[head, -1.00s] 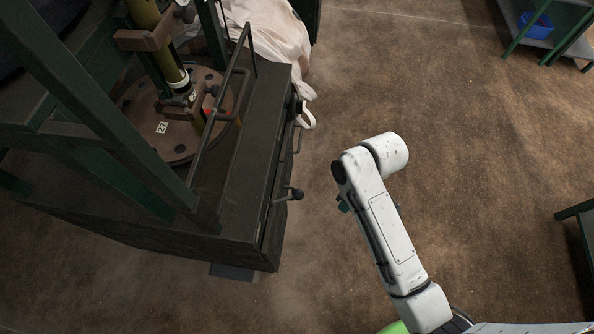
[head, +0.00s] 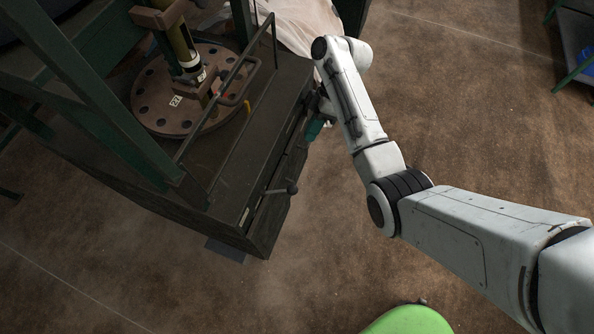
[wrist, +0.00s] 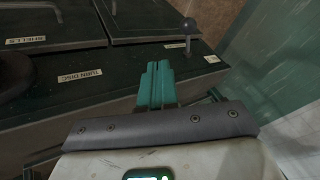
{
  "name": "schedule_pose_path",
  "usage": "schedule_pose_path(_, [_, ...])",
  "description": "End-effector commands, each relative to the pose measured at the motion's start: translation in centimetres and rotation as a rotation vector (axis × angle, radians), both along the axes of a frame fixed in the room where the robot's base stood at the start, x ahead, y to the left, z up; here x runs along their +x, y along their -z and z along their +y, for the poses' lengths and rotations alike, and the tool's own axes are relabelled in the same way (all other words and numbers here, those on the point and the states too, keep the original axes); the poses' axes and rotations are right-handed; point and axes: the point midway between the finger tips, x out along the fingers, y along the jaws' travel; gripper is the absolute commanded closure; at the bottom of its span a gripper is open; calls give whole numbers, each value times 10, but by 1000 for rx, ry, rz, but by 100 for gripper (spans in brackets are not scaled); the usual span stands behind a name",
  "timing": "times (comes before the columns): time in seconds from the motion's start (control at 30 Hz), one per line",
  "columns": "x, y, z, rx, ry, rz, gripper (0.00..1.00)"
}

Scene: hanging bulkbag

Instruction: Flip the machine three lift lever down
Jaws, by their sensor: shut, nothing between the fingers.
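The dark machine cabinet (head: 240,190) stands at left in the head view. A lever with a dark ball knob (head: 292,188) sticks out from its near right side. My gripper (head: 315,128) is beside the same side, farther back, partly hidden by my arm. In the wrist view its teal fingers (wrist: 158,68) are shut and empty, in front of the panel. I cannot tell from the labels which lever is the lift lever.
A "TURN DISC" label (wrist: 80,77) and a "SHELLS" label (wrist: 25,40) are on the panel. A small label (wrist: 212,59) near the lever is unreadable. A round brown disc (head: 150,112) and a rail (head: 222,115) are on the cabinet. Floor to the right is open.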

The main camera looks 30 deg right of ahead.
Motion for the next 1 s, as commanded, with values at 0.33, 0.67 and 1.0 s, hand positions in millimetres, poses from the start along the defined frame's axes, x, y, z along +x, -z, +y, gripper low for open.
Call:
schedule_pose_path(0.33, [-1, 7, 3, -2, 1, 0, 100])
schedule_pose_path(0.67, [-9, 49, 31, -1, 0, 3, 100])
schedule_pose_path(1.0, [-28, 85, 65, -2, 0, 3, 100])
